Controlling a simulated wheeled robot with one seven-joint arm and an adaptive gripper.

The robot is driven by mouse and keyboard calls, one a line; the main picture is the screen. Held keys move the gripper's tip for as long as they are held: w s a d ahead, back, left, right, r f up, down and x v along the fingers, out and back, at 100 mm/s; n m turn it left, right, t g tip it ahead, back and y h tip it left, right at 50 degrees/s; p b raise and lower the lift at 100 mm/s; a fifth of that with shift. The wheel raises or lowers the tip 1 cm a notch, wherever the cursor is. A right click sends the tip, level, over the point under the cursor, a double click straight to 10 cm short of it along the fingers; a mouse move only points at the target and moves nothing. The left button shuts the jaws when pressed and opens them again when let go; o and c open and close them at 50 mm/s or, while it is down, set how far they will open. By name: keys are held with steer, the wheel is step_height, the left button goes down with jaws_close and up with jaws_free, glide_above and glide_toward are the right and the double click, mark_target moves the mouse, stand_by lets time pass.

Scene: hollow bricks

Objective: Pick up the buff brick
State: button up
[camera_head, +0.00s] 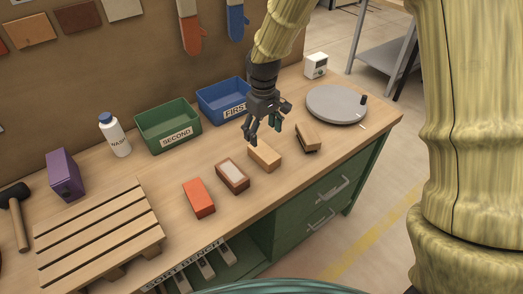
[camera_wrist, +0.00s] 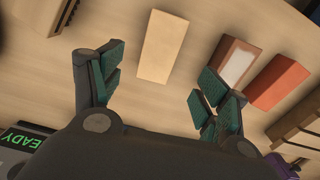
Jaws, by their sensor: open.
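The buff brick (camera_head: 265,156) lies on the bench in the head view, between a white-topped brown brick and a tan and dark brick. My gripper (camera_head: 263,130) is above and slightly behind it, fingers spread and empty. In the wrist view the buff brick (camera_wrist: 164,47) shows whole, ahead of the gap between my open fingers (camera_wrist: 158,90) and apart from them. Its surface is plain and pale on the side facing the wrist camera.
A white-topped brown brick (camera_head: 232,175) and a red brick (camera_head: 199,198) lie to the left, a tan and dark brick (camera_head: 307,138) to the right. A green bin (camera_head: 168,126), a blue bin (camera_head: 222,100) and a grey turntable (camera_head: 336,104) stand farther back. A slatted pallet (camera_head: 98,235) is at left.

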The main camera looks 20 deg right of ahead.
mark_target(264, 151)
steer(key=f, duration=0.3)
steer(key=shift+s+d+p, duration=0.25)
steer(key=shift+d+p, duration=0.05)
steer(key=shift+w+f, duration=0.1)
steer(key=shift+f, duration=0.5)
steer(key=shift+f+p, duration=0.35)
steer(key=shift+f, duration=0.05)
steer(key=shift+a+f+p, duration=0.1)
steer(key=shift+f+p, duration=0.6)
steer(key=shift+f, duration=1.55)
steer(key=c, duration=1.3)
steer(key=shift+c, duration=0.9)
steer(key=shift+r, duration=0.15)
